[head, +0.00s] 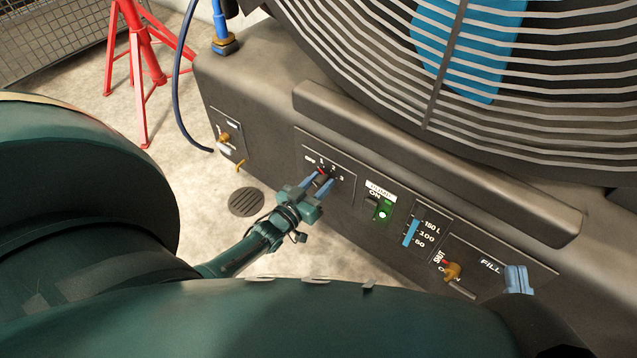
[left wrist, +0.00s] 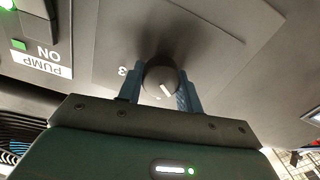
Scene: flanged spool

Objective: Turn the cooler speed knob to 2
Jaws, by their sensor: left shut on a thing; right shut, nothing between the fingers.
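The cooler speed knob (head: 322,179) is a dark round knob on the cooler's front panel. The labels OFF, 1, 2 and 3 are arranged around its upper side. My left gripper (head: 319,186) is shut on the knob, with one blue finger on each side. In the left wrist view the knob (left wrist: 160,76) sits between the fingers, and a short white pointer line shows on its face. The numeral 3 shows upside down beside it; the other marks are hidden there. I cannot tell exactly which mark the pointer meets. My right gripper is not in view.
A green-lit pump switch (head: 379,207), a level gauge (head: 411,232), a brass shut-off valve (head: 452,271) and a blue fill fitting (head: 517,280) lie to the right. A large fan grille (head: 470,60) rises above. A red stand (head: 140,70) and a floor drain (head: 246,202) are at left.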

